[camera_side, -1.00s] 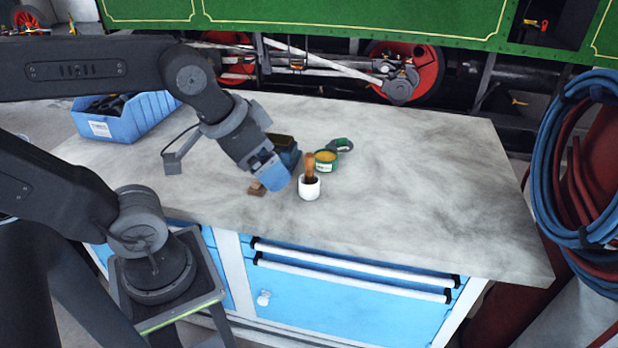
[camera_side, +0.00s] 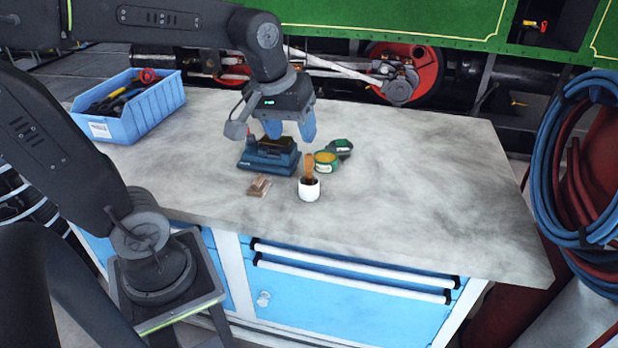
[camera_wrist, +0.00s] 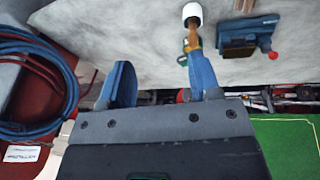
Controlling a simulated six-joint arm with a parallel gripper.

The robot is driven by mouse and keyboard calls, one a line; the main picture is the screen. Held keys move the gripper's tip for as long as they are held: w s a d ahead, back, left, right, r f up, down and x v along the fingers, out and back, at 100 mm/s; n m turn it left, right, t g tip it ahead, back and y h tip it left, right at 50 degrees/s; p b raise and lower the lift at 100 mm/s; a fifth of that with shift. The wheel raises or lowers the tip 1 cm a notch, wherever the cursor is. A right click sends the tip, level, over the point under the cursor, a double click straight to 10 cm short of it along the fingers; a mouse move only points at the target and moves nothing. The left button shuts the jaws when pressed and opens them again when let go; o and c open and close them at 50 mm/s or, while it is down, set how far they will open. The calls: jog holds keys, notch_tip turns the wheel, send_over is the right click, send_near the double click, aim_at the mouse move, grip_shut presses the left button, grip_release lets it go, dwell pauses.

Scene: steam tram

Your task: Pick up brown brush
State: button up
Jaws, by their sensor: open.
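The brown brush (camera_side: 309,166) stands upright in a small white cup (camera_side: 309,189) near the front of the workbench. In the wrist view the brush (camera_wrist: 193,36) shows below the white cup (camera_wrist: 192,11), partly behind one blue finger. My gripper (camera_side: 291,130) is open with its blue fingers apart, above and behind the brush, near the dark blue box-shaped tool. In the wrist view my gripper (camera_wrist: 160,78) also shows spread fingers with nothing held between them.
A dark blue tool (camera_side: 268,158) and a small brown block (camera_side: 259,187) lie left of the cup. A blue bin (camera_side: 130,118) of tools stands far left. The bench's right side is clear.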

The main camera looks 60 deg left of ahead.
jog(key=w+a+f+n+g, duration=0.1)
jog(key=w+a+n+g, duration=0.1)
jog(key=w+a+n, duration=0.3)
jog(key=n+g, duration=0.1)
jog(key=n, duration=0.6)
send_over(309, 154)
jog(key=d, duration=0.1)
notch_tip(309, 154, down, 4)
jog(key=f, duration=0.1)
jog(key=shift+h, duration=0.3)
jog(key=f, duration=0.7)
jog(key=shift+s+a+f, duration=0.1)
jog(key=shift+s+f, duration=0.1)
jog(key=shift+f, duration=0.2)
jog(key=shift+w+a+f, duration=0.1)
jog(key=shift+a+f, duration=0.1)
jog(key=shift+f, duration=1.15)
jog(key=shift+w+a+f, duration=0.1)
jog(key=shift+a+f, duration=0.1)
jog(key=shift+f, duration=1.15)
jog(key=c, duration=1)
jog(key=shift+r, duration=0.15)
